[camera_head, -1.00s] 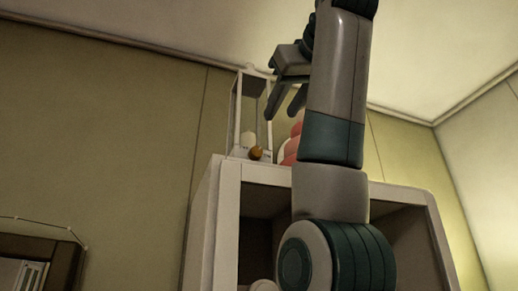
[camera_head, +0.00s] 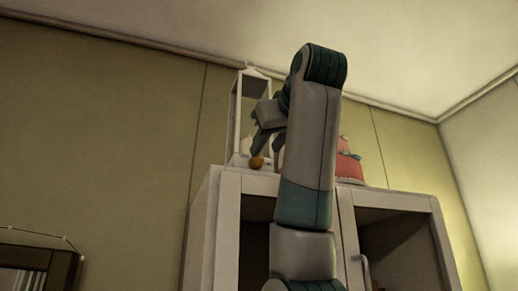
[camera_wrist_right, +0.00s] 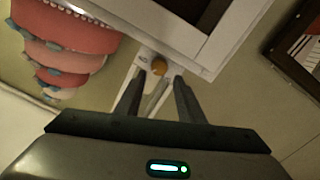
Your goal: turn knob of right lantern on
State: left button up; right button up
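A white-framed lantern (camera_head: 236,110) stands upright on the cabinet top, partly hidden by my right gripper. Its round orange knob (camera_head: 256,162) is low on the front; it also shows in the right wrist view (camera_wrist_right: 159,66). My right gripper (camera_head: 267,150) is in front of the lantern, just above the knob in the head view. In the wrist view, the fingers of my right gripper (camera_wrist_right: 158,78) are spread, with the knob just beyond and between their tips. I see no contact with it. My left gripper is out of view.
The white cabinet (camera_head: 230,215) stands below, its front partly hidden by my right arm. A pink tiered cake (camera_head: 348,165) stands on top, right of the lantern; it shows large in the wrist view (camera_wrist_right: 75,38). A dark-framed item (camera_head: 40,255) is at lower left.

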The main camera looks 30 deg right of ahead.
aim_at(258, 160)
jog(key=p+x, duration=0.2)
jog(key=x, duration=0.3)
jog(key=shift+w+d+r+p, duration=0.15)
jog(key=shift+w+p, duration=0.15)
jog(key=shift+p+x, duration=0.3)
jog(key=shift+x, duration=0.5)
jog(key=c, duration=0.8)
